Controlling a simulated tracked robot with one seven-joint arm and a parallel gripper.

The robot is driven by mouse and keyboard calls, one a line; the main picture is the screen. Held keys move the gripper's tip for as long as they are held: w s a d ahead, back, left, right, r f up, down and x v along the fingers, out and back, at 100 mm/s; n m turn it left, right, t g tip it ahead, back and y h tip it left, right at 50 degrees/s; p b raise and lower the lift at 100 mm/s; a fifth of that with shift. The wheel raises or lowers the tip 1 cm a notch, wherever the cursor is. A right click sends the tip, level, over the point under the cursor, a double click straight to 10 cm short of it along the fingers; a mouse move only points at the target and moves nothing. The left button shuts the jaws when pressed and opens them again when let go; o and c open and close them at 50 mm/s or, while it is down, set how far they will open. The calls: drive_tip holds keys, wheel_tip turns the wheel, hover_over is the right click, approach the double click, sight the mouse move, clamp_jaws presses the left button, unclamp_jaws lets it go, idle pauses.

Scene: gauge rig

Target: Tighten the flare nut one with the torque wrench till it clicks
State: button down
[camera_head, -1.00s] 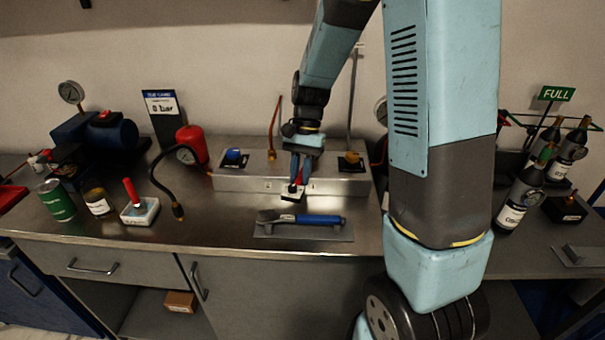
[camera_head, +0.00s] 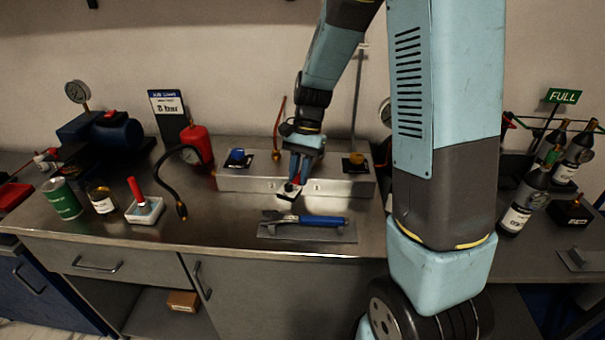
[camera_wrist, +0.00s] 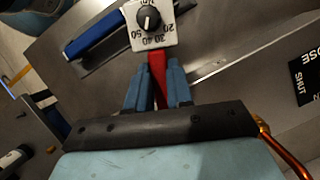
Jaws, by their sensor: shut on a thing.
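My gripper (camera_head: 299,177) hangs over the front of the metal box and points down. It is shut on the red handle (camera_wrist: 157,75) of a tool, and its fingers also show in the wrist view (camera_wrist: 160,68). The tool's white square head (camera_wrist: 150,24) has a black knob and numbers such as 20, 30, 40 and 50. A blue-handled tool (camera_head: 320,221), perhaps the torque wrench, lies on a flat grey plate. It also shows in the wrist view (camera_wrist: 93,34), apart from the held tool. I cannot make out which fitting is flare nut one.
A black hose (camera_head: 163,177) with a brass end lies left. Cans and a red-handled item in a white block (camera_head: 145,211) stand left. Bottles (camera_head: 520,205) stand right.

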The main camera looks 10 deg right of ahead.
sight(283, 187)
drive_tip(key=shift+w+a+m+t+y, duration=0.4)
drive_tip(key=shift+w+a+m, duration=0.75)
drive_tip(key=shift+m, duration=0.25)
idle(1.8)
drive_tip(key=shift+s+d+n+g+h, duration=0.3)
drive_tip(key=shift+s+d+n, duration=0.4)
drive_tip(key=shift+s+n, duration=0.15)
idle(0.6)
drive_tip(key=shift+s+a, duration=0.15)
drive_tip(key=shift+a, duration=0.05)
idle(0.3)
drive_tip(key=shift+s+a, duration=1.5)
drive_tip(key=shift+s, duration=0.1)
drive_tip(key=shift+r, duration=2.25)
